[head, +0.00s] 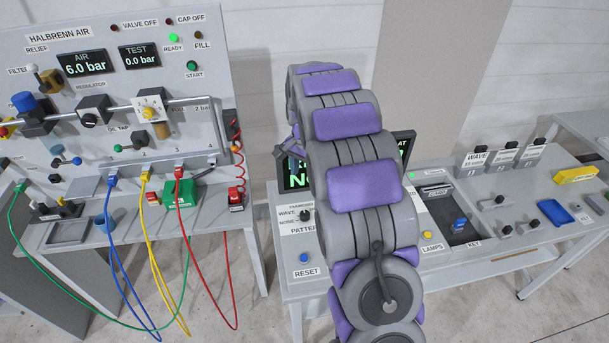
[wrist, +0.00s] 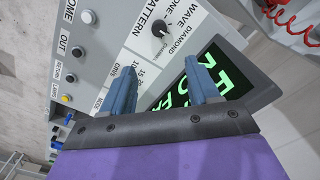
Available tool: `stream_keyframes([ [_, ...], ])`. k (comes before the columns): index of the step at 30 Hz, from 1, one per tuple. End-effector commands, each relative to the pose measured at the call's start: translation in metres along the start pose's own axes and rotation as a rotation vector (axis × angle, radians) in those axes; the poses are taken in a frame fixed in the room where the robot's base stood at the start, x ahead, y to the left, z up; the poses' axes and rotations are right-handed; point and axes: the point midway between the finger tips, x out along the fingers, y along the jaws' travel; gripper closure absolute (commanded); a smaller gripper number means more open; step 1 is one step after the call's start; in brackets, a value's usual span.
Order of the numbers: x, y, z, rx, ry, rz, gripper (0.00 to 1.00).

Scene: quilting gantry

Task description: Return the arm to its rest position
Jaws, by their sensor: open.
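My arm (head: 361,185), grey with purple pads, rises from the bottom centre of the head view and reaches up and forward over the pattern console. It hides the middle of that console, and my gripper is mostly hidden behind it. In the wrist view my gripper (wrist: 160,72) shows two blue-grey fingers set well apart, with nothing between them. The fingers point at the console face (wrist: 130,40), by the pattern knob (wrist: 161,28) and the green-lit display (wrist: 228,72). I cannot tell how far the fingertips are from the panel.
The air panel (head: 120,75) stands at left, with green, blue, yellow and red hoses (head: 228,275) looping below it. The console bench (head: 300,255) carries a reset button (head: 303,258), a key tray (head: 462,228) and switches. A yellow block (head: 576,175) lies at right.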

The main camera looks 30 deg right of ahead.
Motion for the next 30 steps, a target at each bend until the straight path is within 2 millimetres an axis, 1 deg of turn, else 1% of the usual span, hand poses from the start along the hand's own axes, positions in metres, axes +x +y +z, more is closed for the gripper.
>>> stream_keyframes([
  [12, 0.0, 0.0, 0.001, -0.002, 0.0, 0.0, 0.4],
  [14, -0.002, 0.001, 0.004, -0.01, 0.0, 0.001, 0.4],
  [16, -0.007, 0.005, 0.012, -0.031, 0.001, 0.002, 0.4],
  [17, -0.011, 0.007, 0.017, -0.045, 0.001, 0.003, 0.4],
  [20, -0.021, 0.019, 0.041, -0.109, -0.006, 0.013, 0.4],
  [24, -0.037, 0.042, 0.083, -0.222, -0.016, 0.027, 0.4],
  [26, -0.042, 0.052, 0.101, -0.272, -0.021, 0.031, 0.4],
  [30, -0.051, 0.08, 0.142, -0.388, -0.037, 0.043, 0.4],
])
